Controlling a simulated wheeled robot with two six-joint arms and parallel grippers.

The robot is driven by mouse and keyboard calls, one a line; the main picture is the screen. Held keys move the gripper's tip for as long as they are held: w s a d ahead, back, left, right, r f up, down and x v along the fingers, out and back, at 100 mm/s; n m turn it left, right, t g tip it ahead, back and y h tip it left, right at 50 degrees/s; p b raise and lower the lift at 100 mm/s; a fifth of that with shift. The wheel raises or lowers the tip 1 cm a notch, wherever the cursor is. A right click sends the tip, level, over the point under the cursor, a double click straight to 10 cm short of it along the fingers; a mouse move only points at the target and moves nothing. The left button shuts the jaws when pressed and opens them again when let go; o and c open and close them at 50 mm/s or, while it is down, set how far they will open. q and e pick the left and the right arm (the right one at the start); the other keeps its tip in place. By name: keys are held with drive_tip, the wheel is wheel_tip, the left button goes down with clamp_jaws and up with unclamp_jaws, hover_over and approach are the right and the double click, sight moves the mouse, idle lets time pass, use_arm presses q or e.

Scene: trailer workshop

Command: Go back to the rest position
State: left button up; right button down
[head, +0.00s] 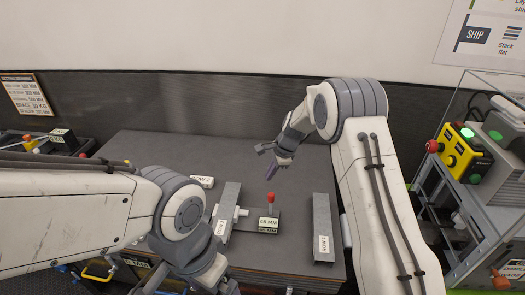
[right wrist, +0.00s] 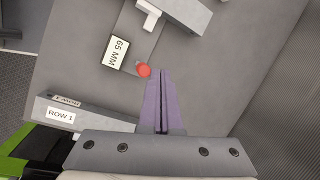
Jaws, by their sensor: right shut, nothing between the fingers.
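My right gripper (head: 271,172) hangs above the grey table (head: 150,150), with its arm reaching in from the right. In the right wrist view its purple fingers (right wrist: 160,75) are together with nothing between them. Their tips appear beside a red knob (right wrist: 143,70), which also shows in the head view (head: 270,198); the fingers look apart from it. My left gripper (head: 222,284) is at the bottom of the head view, in front of the table; its fingertips are cut off or too unclear to judge.
A grey bar (head: 321,215) labelled ROW 1 lies at the table's right. Another bar (head: 230,195) and a 65 MM block (head: 258,213) lie mid-table. A yellow control box (head: 460,150) stands at the far right. The table's back is clear.

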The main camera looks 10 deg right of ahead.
drive_tip(key=s+a+r+n+g+b, duration=0.1)
drive_tip(key=s+a+n+b, duration=0.35)
drive_tip(key=s, duration=0.45)
drive_tip(key=s+a+r+n+g+b, duration=0.1)
drive_tip(key=s+a+n+b, duration=0.3)
drive_tip(key=s+a+n, duration=0.3)
drive_tip(key=s+d+f+n+b, duration=0.1)
drive_tip(key=s+n, duration=0.3)
drive_tip(key=s, duration=0.4)
drive_tip(key=s+d+f+n+h+b, duration=0.1)
drive_tip(key=s+n+b, duration=0.3)
drive_tip(key=s, duration=0.5)
drive_tip(key=s+d+f+n+h+b, duration=0.1)
drive_tip(key=s+d+f+n+b, duration=0.2)
drive_tip(key=s, duration=0.5)
drive_tip(key=shift+s+d+f+n+g, duration=0.15)
drive_tip(key=shift+s+f+n+g, duration=0.2)
drive_tip(key=shift+n, duration=0.2)
